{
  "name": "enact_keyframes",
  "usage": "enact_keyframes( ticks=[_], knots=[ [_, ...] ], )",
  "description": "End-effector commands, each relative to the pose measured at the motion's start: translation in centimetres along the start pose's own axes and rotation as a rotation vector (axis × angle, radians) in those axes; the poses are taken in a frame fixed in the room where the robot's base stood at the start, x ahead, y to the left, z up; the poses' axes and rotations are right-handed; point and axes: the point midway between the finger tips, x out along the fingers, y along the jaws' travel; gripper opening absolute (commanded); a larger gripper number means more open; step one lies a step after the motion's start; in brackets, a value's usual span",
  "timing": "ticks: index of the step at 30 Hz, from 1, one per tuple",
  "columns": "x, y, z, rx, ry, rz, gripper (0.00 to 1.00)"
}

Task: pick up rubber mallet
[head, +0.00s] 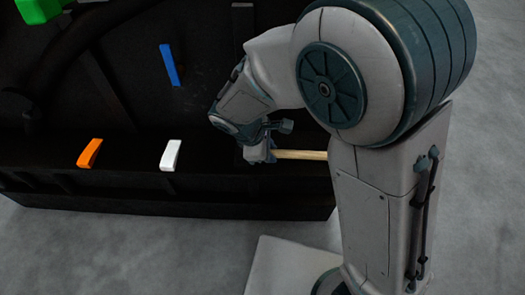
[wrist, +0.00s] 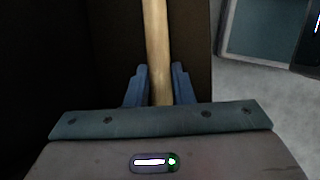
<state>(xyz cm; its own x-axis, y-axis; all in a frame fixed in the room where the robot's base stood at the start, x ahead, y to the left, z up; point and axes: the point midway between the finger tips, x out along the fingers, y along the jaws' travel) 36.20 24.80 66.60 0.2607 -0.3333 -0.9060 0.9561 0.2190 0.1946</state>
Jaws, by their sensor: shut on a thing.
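The rubber mallet shows as a pale wooden handle (head: 300,155) that runs to the right from my gripper (head: 265,153) in the head view. In the wrist view the handle (wrist: 156,45) runs up the picture between the two blue fingers of my gripper (wrist: 158,82). The gripper is shut on the handle. The mallet's head is not visible in either view. My arm covers the right end of the handle in the head view.
A large black nosecone structure (head: 230,195) lies under and around the gripper. On it are an orange piece (head: 89,153), a white piece (head: 170,155), a blue piece (head: 169,65) and a green piece (head: 38,10). Grey floor (head: 130,250) is clear in front.

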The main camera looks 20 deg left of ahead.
Motion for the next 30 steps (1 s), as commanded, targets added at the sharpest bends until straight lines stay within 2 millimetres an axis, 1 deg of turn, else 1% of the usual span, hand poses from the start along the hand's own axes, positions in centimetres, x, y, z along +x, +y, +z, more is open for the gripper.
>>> enact_keyframes(
  ticks=[5,8,11,15,17,24,30],
  knots=[
    [-0.3,0.1,0.1,0.001,0.001,0.001,0.00],
    [-0.9,0.3,0.3,0.002,0.003,0.002,0.00],
    [-2.0,0.5,0.8,0.002,0.002,0.002,0.00],
    [-4.4,1.0,1.8,0.004,0.004,0.003,0.00],
    [-4.7,-0.1,2.6,0.001,0.003,0.002,0.00],
    [-7.2,-3.8,6.4,0.001,0.002,0.003,0.00],
    [-8.7,-6.1,8.7,0.002,0.001,0.002,0.00]
  ],
)
